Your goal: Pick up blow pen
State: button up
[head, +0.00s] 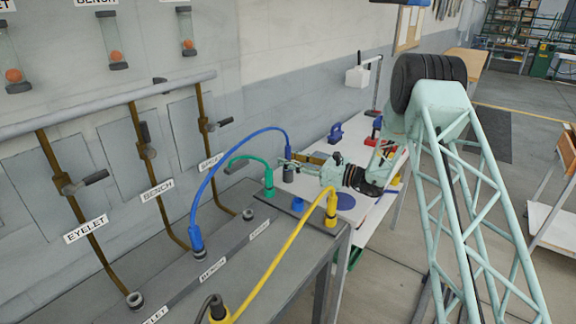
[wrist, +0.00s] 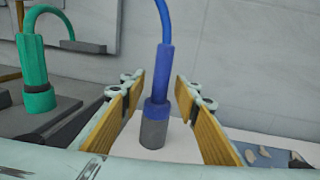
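A blue fitting with a grey lower end (wrist: 157,110) hangs from or stands below a blue hose; it looks like the blow pen, though I cannot be sure. In the wrist view it is upright between my gripper's fingers (wrist: 160,88), with visible gaps on both sides. The fingers are open, with yellow-brown inner pads. In the head view my gripper (head: 298,163) is around the far end of the blue hose (head: 240,134), and the grey end (head: 288,174) shows just below it. Whether the grey end touches the surface is unclear.
A green-hosed fitting (head: 268,182) stands close left of my gripper, also in the wrist view (wrist: 36,75). A yellow-hosed fitting (head: 331,208) stands in front. The white table (head: 358,135) holds several items. The grey wall is behind.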

jog(key=shift+c, duration=0.9)
jog(key=c, duration=0.7)
jog(key=shift+o, duration=0.2)
jog(key=shift+r+p, duration=1.15)
jog(key=shift+r, duration=3.85)
jog(key=shift+r, duration=0.15)
notch_tip(320, 180, up, 6)
jog(key=p, duration=0.2)
jog(key=shift+r, duration=0.1)
jog(key=shift+w, duration=0.1)
